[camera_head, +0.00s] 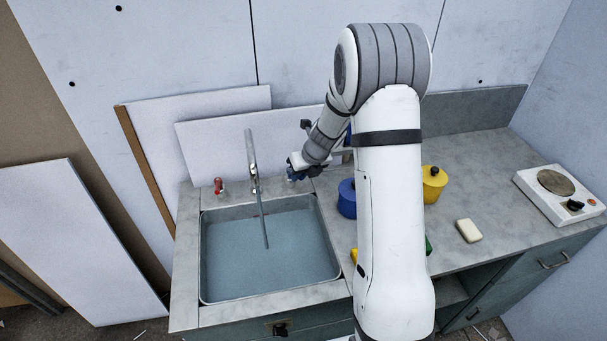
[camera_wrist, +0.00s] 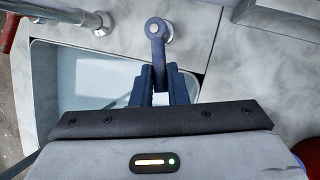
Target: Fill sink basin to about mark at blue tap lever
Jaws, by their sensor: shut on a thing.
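The sink basin (camera_head: 203,262) is set into the grey counter and holds bluish water; the wrist view shows part of the basin (camera_wrist: 36,85). I cannot make out a level mark clearly. The metal tap (camera_head: 253,172) stands at the basin's back edge, with a thin grey length reaching over the water; I cannot tell if it is pipe or stream. The blue tap lever (camera_wrist: 157,32) is right of the tap in the wrist view. My gripper (camera_head: 294,172) is shut on the lever, its blue fingers (camera_wrist: 160,78) at the lever's near end.
A red tap lever (camera_head: 219,186) stands left of the tap. On the counter to the right are a blue pot (camera_head: 347,198), a yellow pot (camera_head: 434,184), a pale block (camera_head: 469,231) and a hotplate (camera_head: 560,194). My arm hides part of the counter. White boards lean behind the sink.

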